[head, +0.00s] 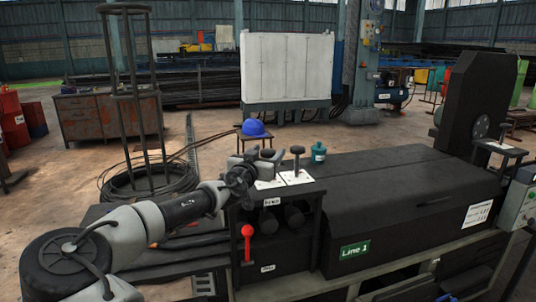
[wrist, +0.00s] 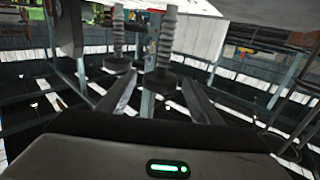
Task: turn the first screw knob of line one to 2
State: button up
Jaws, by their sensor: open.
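Two dark screw knobs stand on white plates on top of the Line 1 machine: a left knob (head: 267,154) and a right knob (head: 297,151). Their scale marks are too small to read. My gripper (head: 254,160) is beside the left knob in the head view and partly covers its plate. In the wrist view my gripper (wrist: 157,92) is open, with two grey fingers apart. A ribbed screw with a round disc (wrist: 160,80) shows between the fingertips, and a second ribbed screw (wrist: 118,45) stands to its left. I cannot tell whether a finger touches either.
A red-knobbed lever (head: 248,231) stands on the machine's front below the plates. A teal bottle (head: 319,152) and a blue helmet (head: 254,127) are behind the knobs. The long black cover (head: 410,195) with the green Line 1 sign (head: 355,250) extends right.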

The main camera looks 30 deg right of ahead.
jog(key=shift+w+d, duration=0.25)
jog(key=shift+d, duration=0.05)
jog(key=c, duration=1.1)
jog(key=shift+o, duration=0.2)
jog(key=shift+s+t, duration=0.1)
jog(key=shift+t, duration=0.2)
